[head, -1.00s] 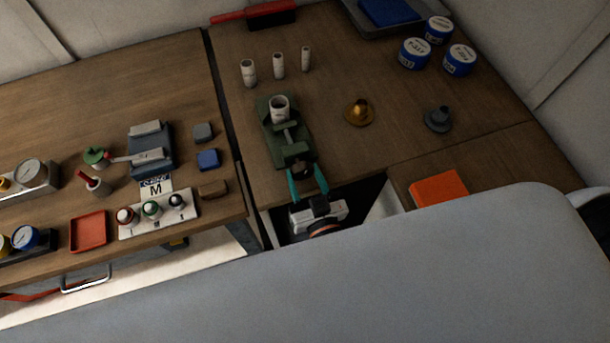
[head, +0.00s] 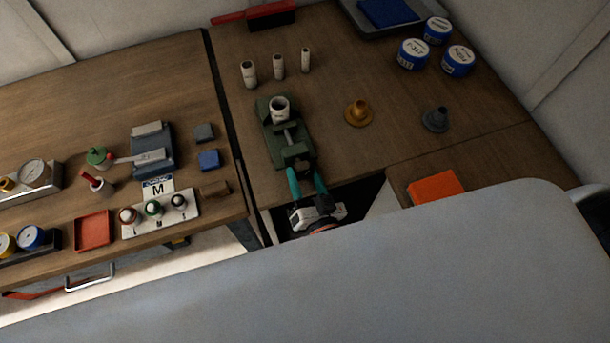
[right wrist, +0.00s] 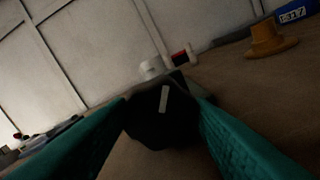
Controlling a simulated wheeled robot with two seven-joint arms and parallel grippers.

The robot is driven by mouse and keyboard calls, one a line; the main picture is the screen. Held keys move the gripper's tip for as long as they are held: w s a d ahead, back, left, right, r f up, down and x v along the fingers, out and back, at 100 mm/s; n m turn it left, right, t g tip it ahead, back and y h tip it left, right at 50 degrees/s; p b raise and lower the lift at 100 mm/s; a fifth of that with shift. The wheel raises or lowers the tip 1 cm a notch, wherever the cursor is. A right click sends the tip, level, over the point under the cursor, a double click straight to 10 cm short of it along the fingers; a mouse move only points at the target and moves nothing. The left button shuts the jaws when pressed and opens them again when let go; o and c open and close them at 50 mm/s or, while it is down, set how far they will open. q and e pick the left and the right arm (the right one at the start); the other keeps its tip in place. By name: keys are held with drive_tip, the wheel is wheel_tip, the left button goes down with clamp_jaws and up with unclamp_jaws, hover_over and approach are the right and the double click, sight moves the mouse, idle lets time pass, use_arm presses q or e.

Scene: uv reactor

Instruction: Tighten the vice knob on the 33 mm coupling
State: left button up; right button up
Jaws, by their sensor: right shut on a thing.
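A green vice (head: 272,130) stands on the right-hand bench with a short pale coupling (head: 279,104) upright in its jaws. Its size marking is too small to read. The vice's dark knob (right wrist: 160,128) fills the space between my teal fingers in the right wrist view and carries a pale bar mark. My right gripper (head: 306,178) is at the near end of the vice, shut on the knob, which it mostly hides in the head view. The coupling's pale rim also shows behind the knob in the right wrist view (right wrist: 151,67). My left gripper is not in view.
Several pale tubes (head: 279,63) stand behind the vice. A gold flanged piece (head: 358,112) and a grey one (head: 435,119) stand to its right. Blue-and-white tins (head: 413,54) are farther back. A dark gap lies below the bench edge. The left bench holds gauges, blocks and trays.

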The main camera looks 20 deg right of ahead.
drive_tip(key=o, duration=1)
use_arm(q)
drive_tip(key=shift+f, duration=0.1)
